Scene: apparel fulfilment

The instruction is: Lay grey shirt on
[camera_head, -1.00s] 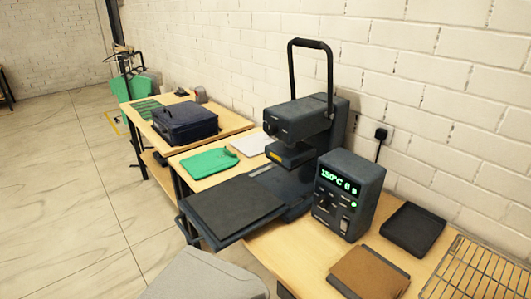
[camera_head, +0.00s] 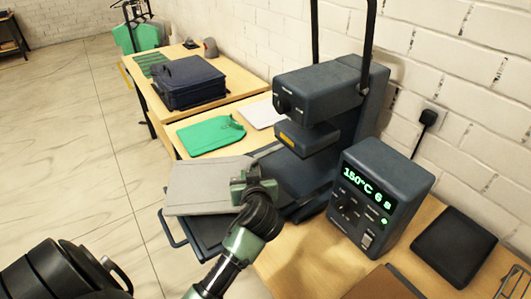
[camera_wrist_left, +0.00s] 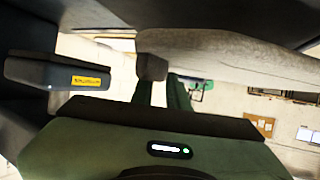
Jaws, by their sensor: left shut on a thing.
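The grey shirt (camera_head: 205,187) is a flat, folded piece held roughly level over the heat press's dark lower platen (camera_head: 200,232), covering much of it. I cannot tell whether the shirt touches the platen. My left gripper (camera_head: 243,185) is shut on the shirt's right edge, in front of the press head (camera_head: 318,95). In the left wrist view, the grey shirt (camera_wrist_left: 235,62) reaches right from the gripper, and the press head (camera_wrist_left: 60,76) with its yellow label is at left. My right gripper is not in view.
The control box (camera_head: 380,200) reads 150°C 6 s, just right of my left arm. A black pad (camera_head: 455,246) is at right.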

